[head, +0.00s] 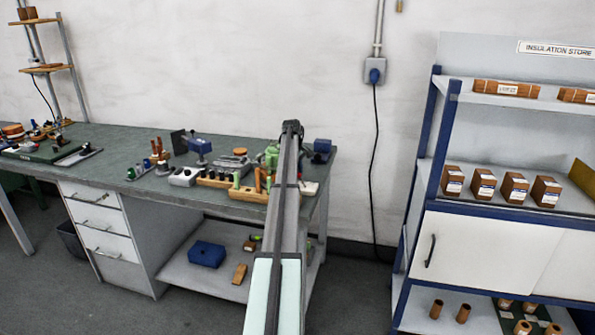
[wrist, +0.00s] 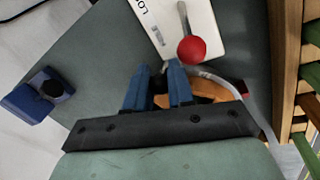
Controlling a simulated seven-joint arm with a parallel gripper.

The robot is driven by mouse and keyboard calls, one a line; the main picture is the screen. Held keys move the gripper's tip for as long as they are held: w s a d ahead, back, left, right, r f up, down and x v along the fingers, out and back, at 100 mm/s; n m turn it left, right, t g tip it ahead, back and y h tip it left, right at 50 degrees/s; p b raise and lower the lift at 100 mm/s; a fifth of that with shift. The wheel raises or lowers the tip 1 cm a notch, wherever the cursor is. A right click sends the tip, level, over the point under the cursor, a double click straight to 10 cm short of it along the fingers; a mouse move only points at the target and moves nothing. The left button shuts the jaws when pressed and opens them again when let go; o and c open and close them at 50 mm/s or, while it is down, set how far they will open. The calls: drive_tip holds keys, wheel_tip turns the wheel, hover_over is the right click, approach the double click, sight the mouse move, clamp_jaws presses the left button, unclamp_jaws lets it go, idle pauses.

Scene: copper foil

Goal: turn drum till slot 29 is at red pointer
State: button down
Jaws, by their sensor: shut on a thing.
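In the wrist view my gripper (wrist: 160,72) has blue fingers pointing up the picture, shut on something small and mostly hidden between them. An orange-brown rounded thing (wrist: 206,89) shows behind the right finger; I cannot tell if it is part of the drum. A red ball (wrist: 191,49) on a thin metal rod stands just beyond the fingertips, over a white card (wrist: 160,22) with partly cut-off lettering. I cannot make out slot 29, any slot numbers, or a certain red pointer. In the head view my arm reaches over the bench's right end and hides the gripper.
The bench (head: 125,148) carries a blue vise-like device (head: 199,146), a wooden rack (head: 248,194) and small tools. In the wrist view a blue block (wrist: 38,95) lies left and wooden slats (wrist: 287,60) stand close on the right. A shelf unit (head: 480,215) stands right.

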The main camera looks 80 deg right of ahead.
drive_tip(key=c, duration=1)
unclamp_jaws()
drive_tip(key=shift+r, duration=0.1)
drive_tip(key=r, duration=0.4)
drive_tip(key=a+r, duration=0.1)
drive_tip(key=r, duration=0.4)
drive_tip(key=w+a+r, duration=0.1)
drive_tip(key=r, duration=0.3)
drive_tip(key=shift+a+r, duration=0.2)
drive_tip(key=shift+a, duration=0.05)
drive_tip(key=shift+c, duration=0.4)
